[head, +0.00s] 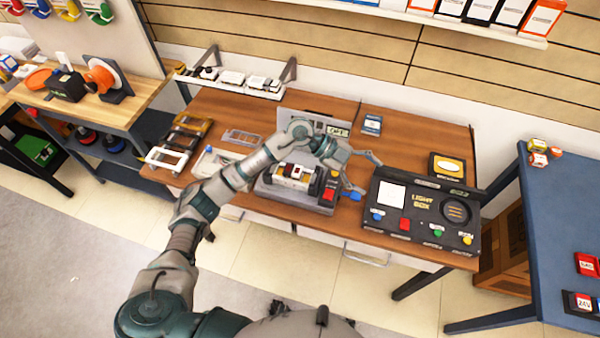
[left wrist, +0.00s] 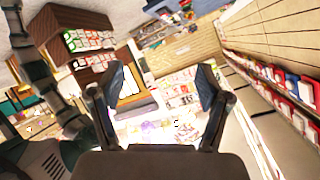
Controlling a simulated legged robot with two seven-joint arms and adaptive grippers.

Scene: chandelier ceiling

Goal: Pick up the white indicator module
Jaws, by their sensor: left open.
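My left gripper (head: 369,176) is in the head view above the wooden table, with its two fingers spread and nothing between them. It also shows open in the left wrist view (left wrist: 166,88). Small white modules (head: 232,78) stand on the wall rack behind the table. I cannot tell which white piece is the indicator module. My left forearm covers part of the table and device. My right gripper is not in view.
A black light box (head: 423,214) with coloured buttons lies to the right of my gripper. A blue block (head: 355,196) is close below it. White and yellow frames lie at left. A blue table (head: 566,215) stands at right.

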